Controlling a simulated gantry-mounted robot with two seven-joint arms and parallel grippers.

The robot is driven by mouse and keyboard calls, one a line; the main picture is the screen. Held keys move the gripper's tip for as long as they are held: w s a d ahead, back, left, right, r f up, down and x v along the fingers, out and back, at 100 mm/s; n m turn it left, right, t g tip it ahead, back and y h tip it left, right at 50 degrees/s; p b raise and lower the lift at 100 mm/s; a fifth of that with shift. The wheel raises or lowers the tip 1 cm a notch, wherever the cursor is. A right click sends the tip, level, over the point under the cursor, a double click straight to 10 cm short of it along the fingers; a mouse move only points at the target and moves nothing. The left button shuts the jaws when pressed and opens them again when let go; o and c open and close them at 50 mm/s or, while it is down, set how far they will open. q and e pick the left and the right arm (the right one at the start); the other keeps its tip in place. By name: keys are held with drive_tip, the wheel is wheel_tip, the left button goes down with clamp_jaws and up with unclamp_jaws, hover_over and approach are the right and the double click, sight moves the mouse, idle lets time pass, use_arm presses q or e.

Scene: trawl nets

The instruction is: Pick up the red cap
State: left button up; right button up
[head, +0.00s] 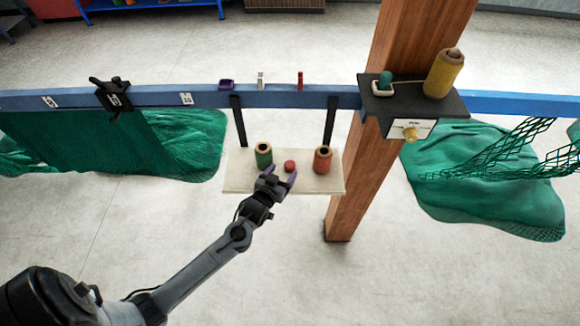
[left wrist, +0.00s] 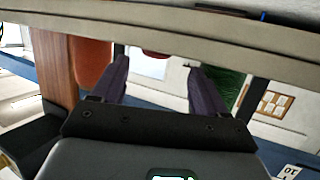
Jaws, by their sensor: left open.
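The red cap (head: 290,166) is a small, round red piece on a pale hanging shelf (head: 240,185), between a green spool (head: 264,156) and an orange-red spool (head: 323,159). My left gripper (head: 280,174) is open at the shelf's front edge, its purple fingers pointing toward the cap and apart from it. In the left wrist view a sliver of red, seemingly the cap (left wrist: 155,53), shows beyond and between the open fingers (left wrist: 158,66). Most of it is hidden by the shelf edge there. My right gripper is not in view.
A blue beam (head: 285,97) runs above the shelf, with small items on top. A wooden post (head: 360,180) stands right of the shelf, carrying a black ledge with a yellow spool (head: 444,74). Green nets (head: 160,140) hang at both sides. The floor in front is clear.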

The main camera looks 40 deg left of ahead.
sight(290, 164)
use_arm(q)
drive_tip(key=shift+d+x, duration=0.1)
drive_tip(key=shift+x, duration=1.5)
drive_tip(key=shift+d+x, duration=0.15)
drive_tip(key=shift+x, duration=1.4)
drive_tip(key=shift+r, duration=0.1)
drive_tip(key=shift+c, duration=0.3)
drive_tip(key=c, duration=1)
